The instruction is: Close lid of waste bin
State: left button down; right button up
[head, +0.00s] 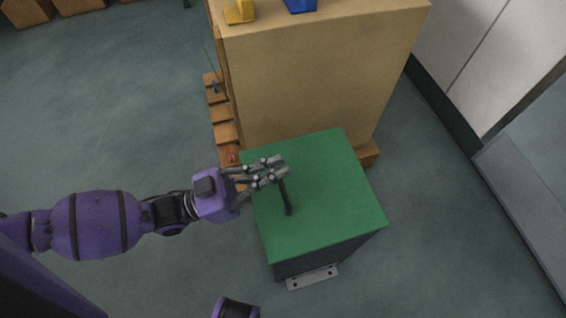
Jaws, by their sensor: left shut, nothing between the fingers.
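The waste bin (307,260) stands on the floor with a dark body and a metal foot plate at its front. Its green lid (335,190) lies flat over the top of the bin and hides the inside. A dark bar handle (286,196) sits on the lid. My left gripper (281,168) is over the left part of the lid, at the far end of the handle. Its fingers are shut with nothing between them. Whether the fingers touch the lid or handle I cannot tell. My right gripper is not in view.
A yellow object (240,12) and a blue object (301,5) sit on the box. Grey cabinets line the right. The floor left and right of the bin is clear.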

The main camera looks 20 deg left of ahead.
pick_arm(q)
jog(key=f, duration=0.1)
jog(key=f+b, duration=0.1)
jog(key=a+f+h+b, duration=0.1)
jog(key=shift+s+f+t, duration=0.3)
jog(key=shift+t, duration=0.1)
jog(key=shift+s+a+f+b, duration=0.2)
jog(key=shift+a+f+b, duration=0.05)
jog(key=shift+f+b, duration=0.35)
jog(key=shift+s+a+f+b, duration=0.15)
jog(key=shift+a+f+b, duration=0.1)
jog(key=shift+f+b, duration=0.3)
jog(key=shift+f, duration=0.3)
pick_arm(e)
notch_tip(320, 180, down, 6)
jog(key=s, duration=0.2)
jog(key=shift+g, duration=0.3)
pick_arm(q)
jog(key=shift+s+a+f, duration=0.1)
jog(key=shift+f, duration=0.05)
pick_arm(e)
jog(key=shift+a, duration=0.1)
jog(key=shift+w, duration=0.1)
